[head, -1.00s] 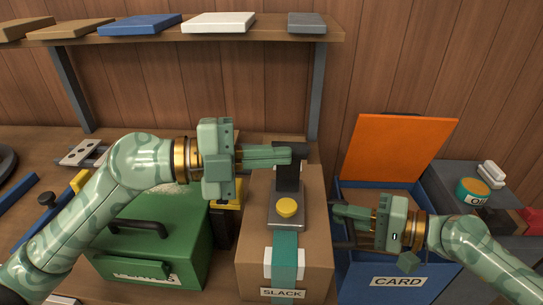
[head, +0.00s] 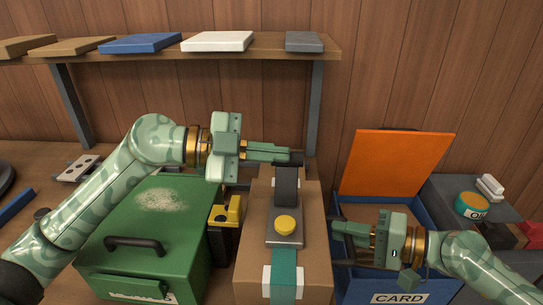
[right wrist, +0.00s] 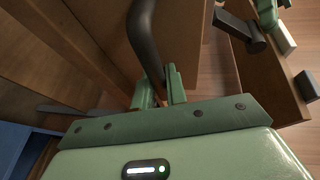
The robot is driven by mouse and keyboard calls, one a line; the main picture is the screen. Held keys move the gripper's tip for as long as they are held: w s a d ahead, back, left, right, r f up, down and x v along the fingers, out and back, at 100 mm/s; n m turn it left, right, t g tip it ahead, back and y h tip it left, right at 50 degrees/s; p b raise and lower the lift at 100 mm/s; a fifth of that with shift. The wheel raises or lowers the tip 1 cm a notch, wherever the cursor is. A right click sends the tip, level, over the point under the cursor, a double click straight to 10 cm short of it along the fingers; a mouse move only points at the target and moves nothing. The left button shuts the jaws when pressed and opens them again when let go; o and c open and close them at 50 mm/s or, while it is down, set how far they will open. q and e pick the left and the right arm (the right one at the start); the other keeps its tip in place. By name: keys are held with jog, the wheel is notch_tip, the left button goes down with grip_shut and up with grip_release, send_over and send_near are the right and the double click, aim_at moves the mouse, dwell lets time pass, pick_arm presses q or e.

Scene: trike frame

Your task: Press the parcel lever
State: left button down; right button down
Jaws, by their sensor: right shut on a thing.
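The cardboard parcel (head: 313,235) stands on the bench, with a teal strap (head: 284,275) over its top. A grey tensioner with a yellow button (head: 285,225) sits on the strap. Its dark lever (head: 287,185) stands upright behind the button, with a black crossbar (head: 291,158) on top. My left gripper (head: 284,153) is level with the crossbar and overlaps it in the head view; contact and finger gap cannot be told. My right gripper (head: 340,236) is beside the parcel's right side. In the right wrist view its fingers (right wrist: 160,88) are shut around a dark curved handle (right wrist: 145,40).
A green case (head: 165,215) and a yellow-black tool (head: 226,215) stand left of the parcel. A blue bin (head: 385,285) labelled CARD with an orange lid (head: 397,163) stands at right. A shelf (head: 160,48) with flat packages runs across the back.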

pick_arm(q)
jog(key=shift+w+f+n, duration=0.1)
jog(key=shift+w+n, duration=0.15)
jog(key=shift+n, duration=0.05)
dwell(0.4)
jog(key=s+a+r, duration=0.2)
jog(key=a, duration=0.3)
jog(key=s+a+r, duration=0.2)
jog(key=a, duration=0.2)
jog(key=shift+s+a+r, duration=0.25)
jog(key=shift+a+r, duration=0.1)
jog(key=shift+a, duration=0.05)
dwell(0.8)
jog(key=s+f+m+t+h, duration=0.1)
jog(key=s+f+m, duration=0.2)
jog(key=s+m, duration=0.3)
jog(key=shift+s+f+m, duration=0.2)
jog(key=shift+s+m, duration=0.2)
jog(key=shift+s, duration=0.8)
